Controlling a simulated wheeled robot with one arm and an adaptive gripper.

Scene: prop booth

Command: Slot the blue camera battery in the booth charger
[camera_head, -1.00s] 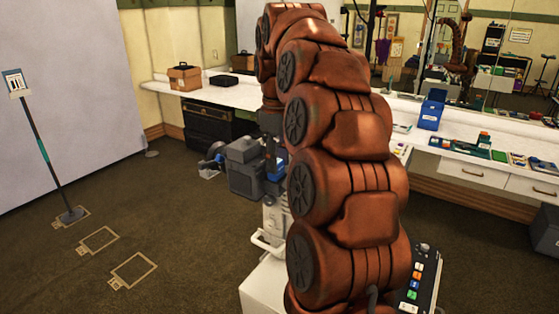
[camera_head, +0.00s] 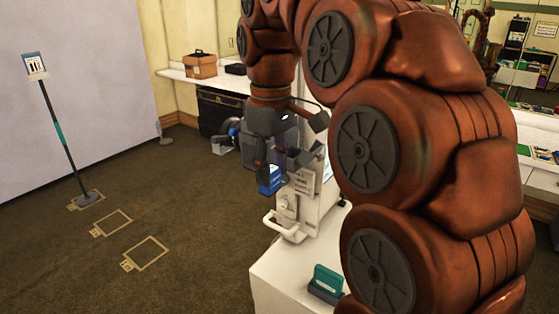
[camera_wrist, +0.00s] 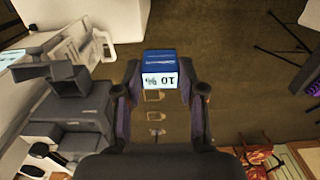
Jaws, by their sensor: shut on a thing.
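My gripper (camera_head: 272,165) is shut on the blue camera battery (camera_head: 269,181) and holds it in the air beside a white machine (camera_head: 318,195) in the head view. In the wrist view, the battery (camera_wrist: 160,64) sits between the fingertips of my gripper (camera_wrist: 160,84). Its pale label, reading 10 %, faces the camera upside down. Brown floor shows below it. I cannot make out for certain which thing is the booth charger. A teal block (camera_head: 327,278) stands in a dark holder on a white top in front of the white machine.
A dark grey device (camera_wrist: 65,110) stands close to the left of my gripper in the wrist view. The white machine has a handle (camera_head: 283,228) at its front. A thin stand (camera_head: 62,145) is at the left. Open floor with taped outlines (camera_head: 147,253) lies between.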

